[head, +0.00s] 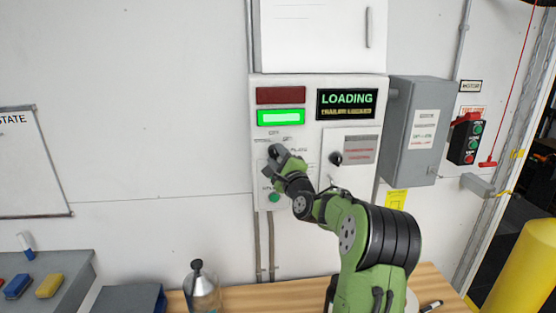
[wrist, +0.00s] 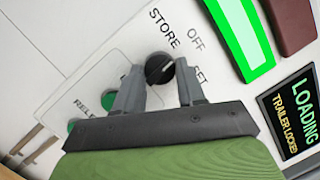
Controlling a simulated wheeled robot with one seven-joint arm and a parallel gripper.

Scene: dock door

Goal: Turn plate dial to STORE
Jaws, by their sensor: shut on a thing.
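The plate dial (wrist: 160,68) is a round black knob on a white panel. In the wrist view it sits between the two grey fingers of my gripper (wrist: 159,78), which is shut on it. The label STORE (wrist: 165,28) reads above the dial, OFF (wrist: 196,41) at upper right, and a partly covered label ending in "ET" at right. A faint light mark shows on the knob, but I cannot tell exactly which label it points to. In the head view my gripper (head: 279,156) is at the panel and hides the dial.
The control panel (head: 290,134) has a lit green lamp (head: 281,118), a dark red lamp (head: 281,95) and a LOADING display (head: 347,104). A green button (head: 275,197) and a second black knob (head: 336,158) are nearby. A bottle (head: 201,290) stands on the bench below.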

